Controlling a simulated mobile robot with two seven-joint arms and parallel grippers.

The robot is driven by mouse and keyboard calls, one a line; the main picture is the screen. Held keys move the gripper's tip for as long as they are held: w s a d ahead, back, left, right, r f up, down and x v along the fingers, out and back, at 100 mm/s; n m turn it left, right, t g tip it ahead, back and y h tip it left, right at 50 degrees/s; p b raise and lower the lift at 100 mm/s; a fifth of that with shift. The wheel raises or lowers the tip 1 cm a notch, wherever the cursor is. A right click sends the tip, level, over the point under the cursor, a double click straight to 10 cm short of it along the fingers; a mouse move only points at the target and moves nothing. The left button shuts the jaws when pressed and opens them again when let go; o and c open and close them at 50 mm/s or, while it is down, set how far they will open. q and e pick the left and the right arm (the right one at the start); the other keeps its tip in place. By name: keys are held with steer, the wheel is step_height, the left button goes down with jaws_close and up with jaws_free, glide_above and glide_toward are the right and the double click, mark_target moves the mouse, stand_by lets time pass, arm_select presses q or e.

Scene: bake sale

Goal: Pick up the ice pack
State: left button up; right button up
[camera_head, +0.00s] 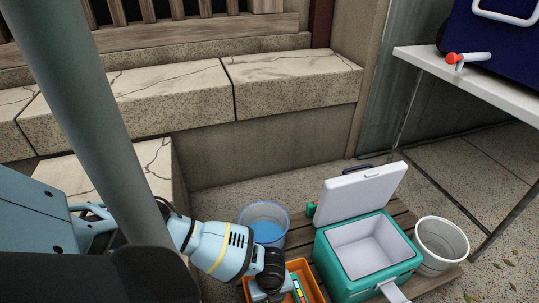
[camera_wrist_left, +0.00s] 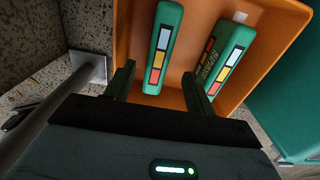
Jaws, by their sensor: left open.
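Two green ice packs with white, red and yellow labels stand or lie side by side in an orange crate (camera_head: 315,270). In the left wrist view, one ice pack (camera_wrist_left: 163,50) shows between the fingertips of my left gripper (camera_wrist_left: 158,78), and the other ice pack (camera_wrist_left: 222,58) is just right of the right finger. The gripper is open; whether its fingers reach down beside the pack is hard to tell. In the head view my left gripper (camera_head: 268,287) is over the crate's left part, hiding some of its contents. My right gripper is not in view.
A teal cooler (camera_head: 345,277) with its white lid raised stands right of the crate, empty inside. A blue bucket (camera_head: 264,222) is behind the crate, a white bucket (camera_head: 440,243) right of the cooler. A thick grey pole (camera_head: 100,120) crosses the left foreground.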

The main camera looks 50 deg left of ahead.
arm_select(q)
steer(key=f+b, duration=0.1)
steer(key=f, duration=0.1)
steer(key=f+b, duration=0.2)
steer(key=shift+a+f, duration=0.1)
steer(key=shift+a, duration=0.3)
steer(key=shift+f+b, duration=0.35)
steer(key=shift+f, duration=0.15)
steer(key=shift+r, duration=0.1)
jaws_close()
step_height(320, 180, up, 10)
steer(key=p, duration=0.6)
